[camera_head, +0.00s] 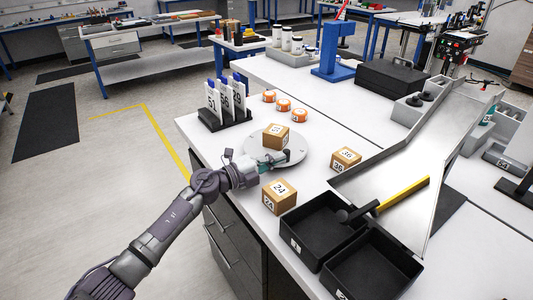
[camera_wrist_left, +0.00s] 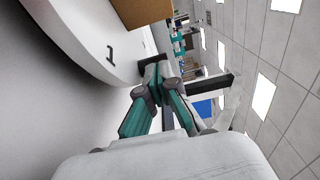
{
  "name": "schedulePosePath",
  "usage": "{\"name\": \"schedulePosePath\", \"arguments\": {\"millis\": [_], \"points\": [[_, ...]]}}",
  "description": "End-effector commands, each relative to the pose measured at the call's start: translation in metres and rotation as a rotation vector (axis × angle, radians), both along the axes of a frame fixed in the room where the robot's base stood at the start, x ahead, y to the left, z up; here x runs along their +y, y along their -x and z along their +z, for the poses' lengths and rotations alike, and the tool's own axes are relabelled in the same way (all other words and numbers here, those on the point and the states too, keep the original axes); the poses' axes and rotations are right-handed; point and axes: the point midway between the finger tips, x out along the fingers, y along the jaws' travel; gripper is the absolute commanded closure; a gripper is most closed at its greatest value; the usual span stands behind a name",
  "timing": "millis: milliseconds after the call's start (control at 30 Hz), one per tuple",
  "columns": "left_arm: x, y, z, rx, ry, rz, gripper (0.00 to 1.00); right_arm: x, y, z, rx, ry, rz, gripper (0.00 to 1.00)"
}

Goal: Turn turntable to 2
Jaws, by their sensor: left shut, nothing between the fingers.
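The turntable (camera_head: 300,148) is a low, round, light-grey disc on the white bench in the head view. Its rim also shows at the upper left of the left wrist view (camera_wrist_left: 90,35), with a black "1" on it. A cardboard box (camera_head: 275,136) sits on the disc; its edge also shows in the left wrist view (camera_wrist_left: 140,12). My left gripper (camera_head: 284,158) reaches in from the left at the disc's near side. Its fingers (camera_wrist_left: 157,75) are shut and empty, close to the rim; I cannot tell whether they touch it. My right gripper is not in view.
Numbered boxes 24 (camera_head: 279,195) and 36 (camera_head: 345,160) stand near the disc. Orange-rimmed pucks (camera_head: 284,105) and a rack of numbered cards (camera_head: 226,118) are behind. Black bins (camera_head: 315,230) and a metal chute (camera_head: 410,160) lie to the right.

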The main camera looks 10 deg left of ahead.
Motion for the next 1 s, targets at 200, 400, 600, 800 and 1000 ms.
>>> {"name": "schedulePosePath", "arguments": {"millis": [200, 400, 600, 800, 1000], "points": [[-0.012, -0.004, 0.001, 0.001, -0.001, -0.002, 1.0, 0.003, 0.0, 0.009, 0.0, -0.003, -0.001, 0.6], [-0.022, -0.007, 0.001, 0.0, 0.0, -0.003, 1.0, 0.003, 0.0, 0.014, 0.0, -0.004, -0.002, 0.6], [-0.03, -0.011, 0.0, 0.0, 0.0, -0.003, 1.0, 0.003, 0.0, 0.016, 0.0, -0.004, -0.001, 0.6], [-0.034, -0.015, 0.0, -0.001, -0.001, -0.002, 1.0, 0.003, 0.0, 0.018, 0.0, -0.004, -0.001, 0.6], [-0.038, -0.017, 0.0, 0.0, 0.0, -0.003, 1.0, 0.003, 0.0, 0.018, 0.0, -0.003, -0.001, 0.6]]}}
